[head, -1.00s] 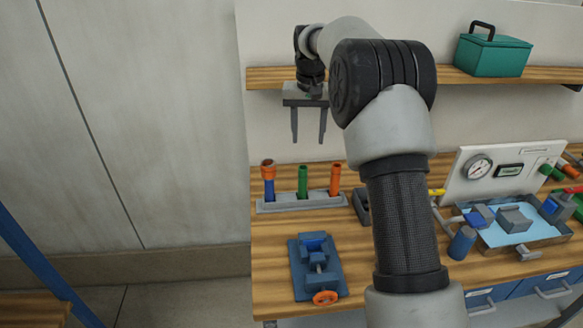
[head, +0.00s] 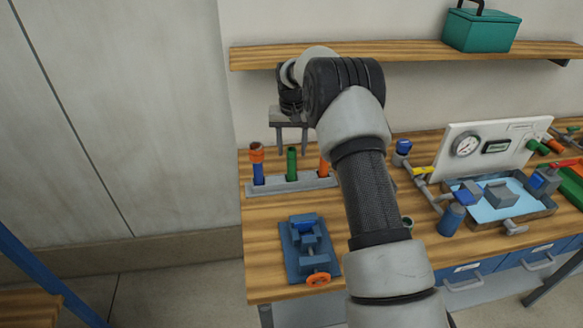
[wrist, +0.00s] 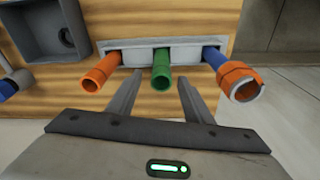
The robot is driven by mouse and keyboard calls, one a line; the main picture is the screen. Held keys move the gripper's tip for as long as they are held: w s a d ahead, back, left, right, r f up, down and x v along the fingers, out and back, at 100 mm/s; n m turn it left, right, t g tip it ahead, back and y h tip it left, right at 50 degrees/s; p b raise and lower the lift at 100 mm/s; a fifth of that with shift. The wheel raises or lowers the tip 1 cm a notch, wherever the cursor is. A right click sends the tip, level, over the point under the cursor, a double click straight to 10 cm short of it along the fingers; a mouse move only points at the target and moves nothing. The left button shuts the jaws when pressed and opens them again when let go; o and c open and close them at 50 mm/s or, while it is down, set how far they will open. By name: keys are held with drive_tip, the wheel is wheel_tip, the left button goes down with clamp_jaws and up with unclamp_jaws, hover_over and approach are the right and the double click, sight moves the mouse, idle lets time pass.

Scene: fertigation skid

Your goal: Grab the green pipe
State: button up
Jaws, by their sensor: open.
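The green pipe (head: 292,162) stands upright in the middle of a grey rack (head: 312,183) on the wooden bench, between a blue pipe with an orange top (head: 257,165) and an orange pipe (head: 324,167). My gripper (head: 292,153) is open and empty, pointing down just above and around the top of the green pipe in the head view. In the wrist view the green pipe (wrist: 162,68) shows between the two open fingers (wrist: 158,83), and I see no contact. The orange pipe (wrist: 101,71) and blue pipe (wrist: 236,78) lie outside the fingers there.
A blue vise (head: 308,250) with an orange handle stands in front of the rack. A wooden shelf (head: 400,54) with a teal toolbox (head: 481,30) runs above. A blue tray and gauge panel (head: 490,150) are at the right.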

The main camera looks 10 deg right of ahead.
sight(292, 159)
wheel_tip(292, 159, down, 5)
drive_tip(key=shift+w+f+p, duration=0.1)
drive_tip(key=shift+w+p, duration=0.05)
drive_tip(key=shift+p, duration=0.3)
drive_tip(key=c, duration=1.1)
